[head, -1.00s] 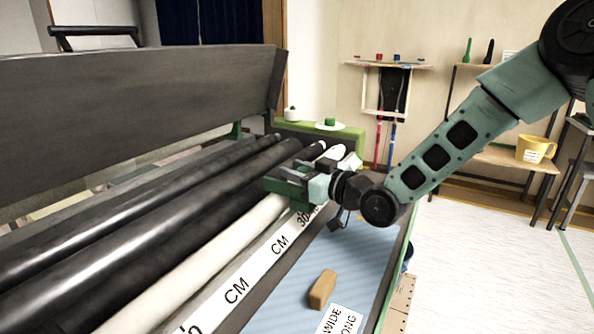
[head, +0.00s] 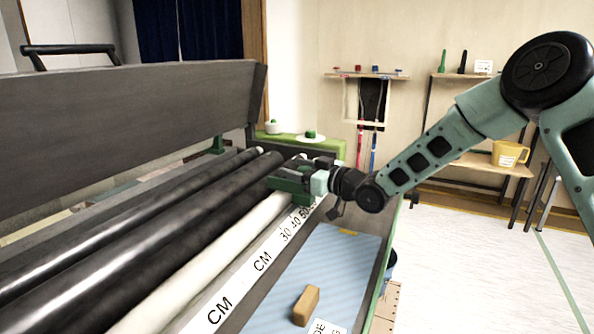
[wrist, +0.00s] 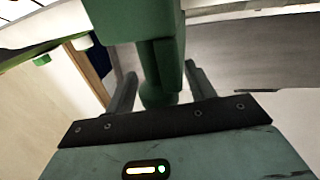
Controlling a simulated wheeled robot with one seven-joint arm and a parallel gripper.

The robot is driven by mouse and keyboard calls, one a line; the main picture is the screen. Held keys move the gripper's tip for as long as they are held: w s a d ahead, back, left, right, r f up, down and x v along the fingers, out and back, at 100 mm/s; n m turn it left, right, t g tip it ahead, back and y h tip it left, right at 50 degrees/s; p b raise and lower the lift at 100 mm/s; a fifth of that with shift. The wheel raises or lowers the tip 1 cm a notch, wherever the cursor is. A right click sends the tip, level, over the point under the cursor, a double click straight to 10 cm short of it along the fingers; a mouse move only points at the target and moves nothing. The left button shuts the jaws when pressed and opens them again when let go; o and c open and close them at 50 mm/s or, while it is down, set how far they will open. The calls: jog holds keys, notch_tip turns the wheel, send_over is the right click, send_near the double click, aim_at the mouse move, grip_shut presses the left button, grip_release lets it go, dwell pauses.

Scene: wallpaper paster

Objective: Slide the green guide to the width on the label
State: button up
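The green guide (head: 288,180) sits over the rollers at the far end of the paster, beside the white scale strip (head: 262,262). My gripper (head: 318,182) is at the guide. In the wrist view the green guide (wrist: 162,50) reaches down between my two fingers (wrist: 160,88), which stand close on both sides of its narrow part. The strip shows CM and the marks 30, 40 and 50 short of the guide; marks beyond are hidden. The white label (head: 325,328) is cut by the bottom edge, with only letter ends readable.
A tan block (head: 306,306) lies on the blue striped sheet (head: 325,262). Dark rollers (head: 150,235) and a long grey panel (head: 130,110) lie to the left. A green shelf (head: 325,148) stands past the guide. A yellow jug (head: 508,153) stands on the right shelf.

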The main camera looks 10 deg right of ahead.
jog(key=v, duration=1.7)
jog(key=shift+s+d, duration=0.2)
jog(key=shift+d, duration=0.05)
